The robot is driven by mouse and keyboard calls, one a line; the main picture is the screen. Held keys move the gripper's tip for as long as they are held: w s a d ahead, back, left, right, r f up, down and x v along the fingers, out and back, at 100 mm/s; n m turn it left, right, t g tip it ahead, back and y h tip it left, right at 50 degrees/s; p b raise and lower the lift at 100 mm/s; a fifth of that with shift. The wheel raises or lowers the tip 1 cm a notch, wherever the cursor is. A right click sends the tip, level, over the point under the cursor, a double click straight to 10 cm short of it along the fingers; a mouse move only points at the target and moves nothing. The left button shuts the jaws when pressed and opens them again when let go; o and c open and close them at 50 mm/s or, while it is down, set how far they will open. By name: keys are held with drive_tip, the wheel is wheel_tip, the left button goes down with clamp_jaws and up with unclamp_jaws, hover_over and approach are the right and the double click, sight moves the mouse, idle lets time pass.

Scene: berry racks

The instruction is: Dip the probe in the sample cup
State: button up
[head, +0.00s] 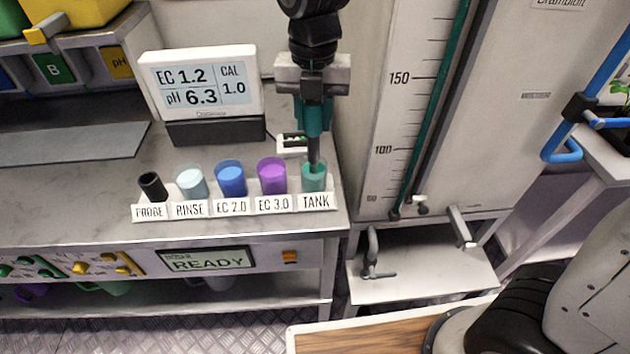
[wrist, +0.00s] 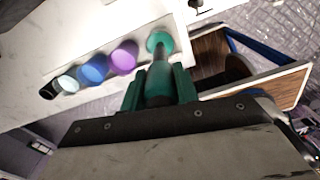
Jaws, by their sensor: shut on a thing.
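My gripper (head: 313,122) is shut on the dark probe (head: 314,152) and holds it upright, pointing down. The green cup labelled TANK (head: 314,183) stands at the right end of the cup row, directly below. The probe's lower end reaches the mouth of this cup and appears to be inside it; the exact depth is hard to tell. In the wrist view, the green fingers (wrist: 160,90) flank the probe (wrist: 158,76), whose tip overlaps the green cup (wrist: 160,40). The black PROBE holder (head: 152,187) at the left end of the row looks empty.
Pale RINSE (head: 191,183), blue EC 2.0 (head: 231,180) and purple EC 3.0 (head: 272,178) cups stand left of the TANK cup. A meter (head: 202,85) behind them reads EC 1.2, pH 6.3. A panel display (head: 208,261) reads READY. A tall gauge (head: 400,110) stands to the right.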

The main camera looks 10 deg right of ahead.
drive_tip(key=shift+r, duration=2.7)
drive_tip(key=shift+d, duration=0.1)
